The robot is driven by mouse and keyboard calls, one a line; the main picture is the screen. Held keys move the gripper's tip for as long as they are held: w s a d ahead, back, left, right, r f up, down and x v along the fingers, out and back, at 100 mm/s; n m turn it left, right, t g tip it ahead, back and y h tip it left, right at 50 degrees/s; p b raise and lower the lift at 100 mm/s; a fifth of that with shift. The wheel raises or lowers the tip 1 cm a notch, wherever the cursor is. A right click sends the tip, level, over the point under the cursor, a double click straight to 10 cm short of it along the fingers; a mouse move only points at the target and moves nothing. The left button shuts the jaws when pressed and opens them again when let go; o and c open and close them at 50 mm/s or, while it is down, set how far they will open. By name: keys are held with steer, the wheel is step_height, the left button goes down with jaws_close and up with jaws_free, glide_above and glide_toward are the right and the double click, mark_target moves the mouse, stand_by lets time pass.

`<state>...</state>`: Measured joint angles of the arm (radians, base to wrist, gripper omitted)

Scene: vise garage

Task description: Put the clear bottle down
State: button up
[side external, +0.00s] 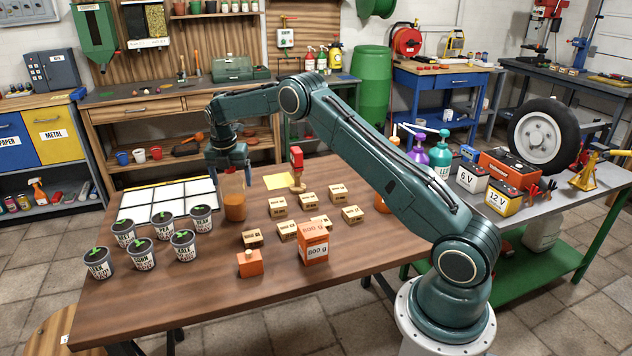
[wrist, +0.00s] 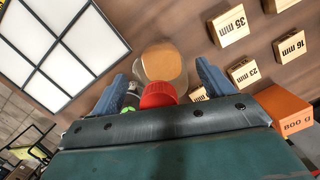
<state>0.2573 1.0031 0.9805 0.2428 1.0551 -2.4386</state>
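The clear bottle (side external: 234,203) holds an orange-brown filling and looks upright on the wooden table (side external: 180,303), to the right of the white panel grid. In the wrist view its red cap (wrist: 158,94) sits between my fingers, and its body (wrist: 163,62) shows beyond. My gripper (side external: 228,167) points down over the bottle's top. It also shows in the wrist view (wrist: 162,76), with blue fingers spread on both sides of the bottle and gaps visible beside it. The cap and fingers hide part of the bottle's upper body.
Several labelled cups (side external: 142,253) stand left in front of the bottle. The white panel grid (side external: 165,205) lies behind them. Several small boxes (side external: 277,207), an orange 800 g box (side external: 313,243), an orange block (side external: 250,264) and a red-handled stamp (side external: 297,168) stand to the right.

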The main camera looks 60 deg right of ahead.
steer(key=r, duration=0.3)
steer(key=a+r, duration=0.1)
steer(key=r, duration=0.7)
steer(key=shift+s+a, duration=0.25)
steer(key=shift+s+a+r, duration=0.1)
steer(key=shift+r, duration=0.5)
steer(key=shift+r, duration=0.1)
steer(key=s+a+r+m+t, duration=0.1)
steer(key=s+a+r+m, duration=0.4)
steer(key=s+r, duration=0.35)
steer(key=s+a+r+m+t, duration=0.1)
steer(key=s+a+r+m, duration=0.4)
steer(key=s+r, duration=0.3)
steer(key=s+a+f+m+t, duration=0.1)
steer(key=s+m, duration=0.3)
steer(key=s, duration=0.4)
steer(key=s+a+f+m+t+y, duration=0.1)
steer(key=s+a+f+m, duration=0.3)
steer(key=s, duration=0.5)
steer(key=s+a+f+m+t, duration=0.1)
steer(key=s+a+f+m, duration=0.2)
steer(key=s, duration=0.6)
steer(key=shift+a+m+y, duration=0.15)
steer(key=shift+m+y, duration=0.15)
steer(key=shift+m, duration=0.5)
